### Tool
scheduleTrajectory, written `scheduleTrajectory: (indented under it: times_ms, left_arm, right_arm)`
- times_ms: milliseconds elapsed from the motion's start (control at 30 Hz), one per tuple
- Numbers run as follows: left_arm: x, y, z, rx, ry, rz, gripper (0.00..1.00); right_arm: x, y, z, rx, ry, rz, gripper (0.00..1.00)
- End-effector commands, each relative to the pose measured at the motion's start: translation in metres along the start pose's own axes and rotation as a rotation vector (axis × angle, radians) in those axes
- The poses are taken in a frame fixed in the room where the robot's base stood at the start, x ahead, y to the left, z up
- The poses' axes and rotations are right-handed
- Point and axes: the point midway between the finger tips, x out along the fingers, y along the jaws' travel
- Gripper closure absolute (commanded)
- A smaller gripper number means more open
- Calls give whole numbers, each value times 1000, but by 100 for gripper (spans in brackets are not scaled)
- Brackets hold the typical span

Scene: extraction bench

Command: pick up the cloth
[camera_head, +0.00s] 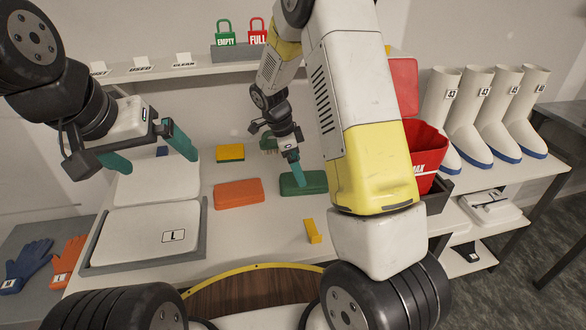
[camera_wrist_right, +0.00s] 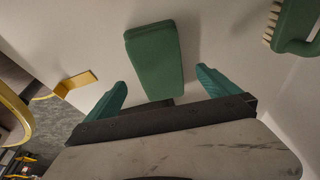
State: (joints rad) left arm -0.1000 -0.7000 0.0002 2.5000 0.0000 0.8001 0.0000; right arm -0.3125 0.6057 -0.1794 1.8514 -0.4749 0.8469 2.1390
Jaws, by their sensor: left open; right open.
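A green folded pad that looks like a cloth (camera_head: 314,183) lies flat on the bench; it also shows in the right wrist view (camera_wrist_right: 155,58). An orange folded pad of similar shape (camera_head: 239,193) lies to its left. Which of them is the task's cloth, I cannot tell. My right gripper (camera_head: 294,180) is open and points down at the green pad's left part. In the right wrist view, the green pad shows between and beyond its two teal fingers (camera_wrist_right: 161,80), with no grip on it. My left gripper (camera_head: 159,163) is open and empty above the white boxes.
A yellow sponge (camera_head: 230,152) lies behind the orange pad. A green brush (camera_wrist_right: 296,25) is near the green pad. A small yellow piece (camera_head: 312,231) stands in front. A lidded white box (camera_head: 140,237) is at left, a red bin (camera_head: 426,150) and white boots (camera_head: 487,110) at right.

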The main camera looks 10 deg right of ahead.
Motion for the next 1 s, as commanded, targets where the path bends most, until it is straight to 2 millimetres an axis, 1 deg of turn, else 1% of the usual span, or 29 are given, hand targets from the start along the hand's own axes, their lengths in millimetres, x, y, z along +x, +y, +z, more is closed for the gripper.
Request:
scheduleTrajectory:
  times_ms: [100, 200, 267, 333, 533, 567, 600, 667, 800, 867, 900, 1000]
  left_arm:
    - [0, 0, 0, 0, 0, 0, 0]
    - [0, 0, 0, 0, 0, 0, 0]
    - [0, 0, 0, 0, 0, 0, 0]
    - [0, 0, 0, 0, 0, 0, 0]
    - [0, 0, 0, 0, 0, 0, 0]
    - [0, 0, 0, 0, 0, 0, 0]
    - [0, 0, 0, 0, 0, 0, 0]
    - [0, 0, 0, 0, 0, 0, 0]
    - [0, 0, 0, 0, 0, 0, 0]
    - [0, 0, 0, 0, 0, 0, 0]
    - [0, 0, 0, 0, 0, 0, 0]
    - [0, 0, 0, 0, 0, 0, 0]
  right_arm:
    - [20, 1, -3, 0, 0, 4, 0]
    - [34, 1, -2, 0, -1, 3, 0]
    - [39, 1, -3, -1, 0, 2, 0]
    - [42, 1, -3, -1, 0, 2, 0]
    - [42, 1, -2, -1, -1, 0, 0]
    - [42, 1, -2, -1, -1, 0, 2]
    - [42, 1, -2, -1, -1, 0, 10]
    - [42, 1, -2, -1, -1, 0, 22]
    - [42, 1, -2, -1, -1, 0, 49]
    - [42, 1, -2, -1, -1, 0, 61]
    - [42, 0, -2, -1, -1, 0, 64]
    - [42, 0, -2, -1, -1, 0, 64]
